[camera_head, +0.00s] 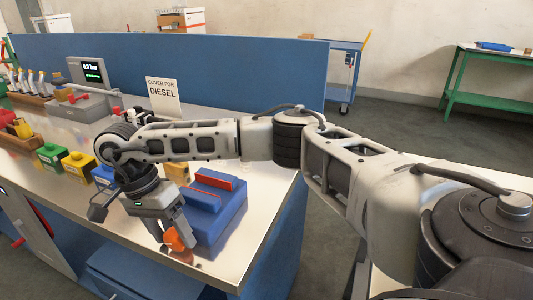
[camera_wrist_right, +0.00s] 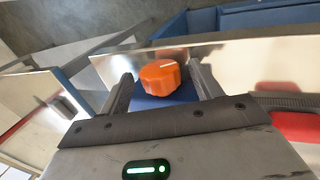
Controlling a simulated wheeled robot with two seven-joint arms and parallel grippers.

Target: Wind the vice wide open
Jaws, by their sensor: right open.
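The blue vice (camera_head: 228,212) with red strips along its jaws sits near the right end of the metal workbench. Its orange knob (camera_head: 174,239) is at the vice's front, and in the wrist view the knob (camera_wrist_right: 160,78) shows a white mark on top. My right gripper (camera_head: 172,243) points down at the knob. In the wrist view its open fingers (camera_wrist_right: 161,74) stand one on each side of the knob, with gaps visible. The gripper and forearm hide part of the vice, so I cannot tell its jaw gap well. My left gripper is out of view.
The workbench (camera_head: 225,265) ends close to the vice. Green, yellow and blue blocks (camera_head: 78,166) stand to the left. A "COVER FOR DIESEL" sign (camera_head: 163,95) and a gauge box (camera_head: 88,70) stand behind. A blue partition (camera_head: 220,70) runs along the back.

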